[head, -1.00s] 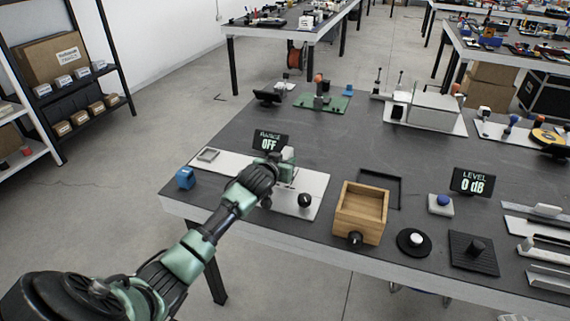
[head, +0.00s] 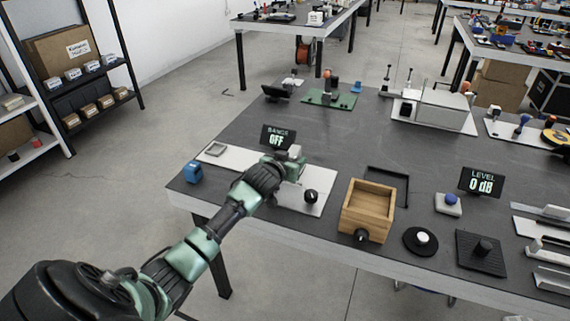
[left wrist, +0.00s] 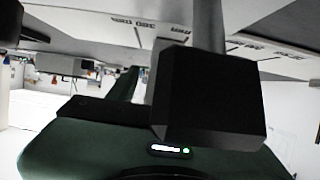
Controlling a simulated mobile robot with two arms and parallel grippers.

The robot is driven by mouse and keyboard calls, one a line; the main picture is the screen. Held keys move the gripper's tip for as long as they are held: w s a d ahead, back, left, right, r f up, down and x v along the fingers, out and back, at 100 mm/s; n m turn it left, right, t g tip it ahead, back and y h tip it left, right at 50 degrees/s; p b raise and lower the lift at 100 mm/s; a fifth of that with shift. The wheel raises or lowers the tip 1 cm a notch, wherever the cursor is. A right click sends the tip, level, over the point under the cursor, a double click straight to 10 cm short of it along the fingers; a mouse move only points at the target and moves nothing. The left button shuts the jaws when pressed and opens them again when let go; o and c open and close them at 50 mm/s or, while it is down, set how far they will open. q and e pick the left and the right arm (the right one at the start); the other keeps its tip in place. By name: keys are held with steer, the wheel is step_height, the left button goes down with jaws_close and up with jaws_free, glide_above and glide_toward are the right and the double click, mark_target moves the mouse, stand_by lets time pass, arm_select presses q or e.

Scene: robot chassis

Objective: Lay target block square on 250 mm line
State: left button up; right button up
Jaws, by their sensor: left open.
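A white strip board (head: 240,158) lies near the table's left front edge. My left gripper (head: 284,168) is over its middle, open, low above the board. A pale block-like thing (head: 295,153) shows just beyond the gripper; I cannot tell whether it is the target block or whether the jaws touch it. In the left wrist view, upside-down millimetre marks on the white board (left wrist: 120,22) show along the top, including 300 mm. The 250 mm line is not clearly readable. A dark square part (left wrist: 208,95) fills the middle there. My right gripper is not in view.
A blue device (head: 193,172) stands off the board's left end, and a grey square frame (head: 215,149) lies on that end. A display (head: 278,137) reads RANGE OFF behind the board. A black knob (head: 311,196) and a wooden box (head: 367,210) are to the right.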

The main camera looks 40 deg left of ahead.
arm_select(q)
steer(key=v, duration=1.1)
steer(key=shift+s+p, duration=0.1)
steer(key=shift+p, duration=0.2)
steer(key=shift+f, duration=0.1)
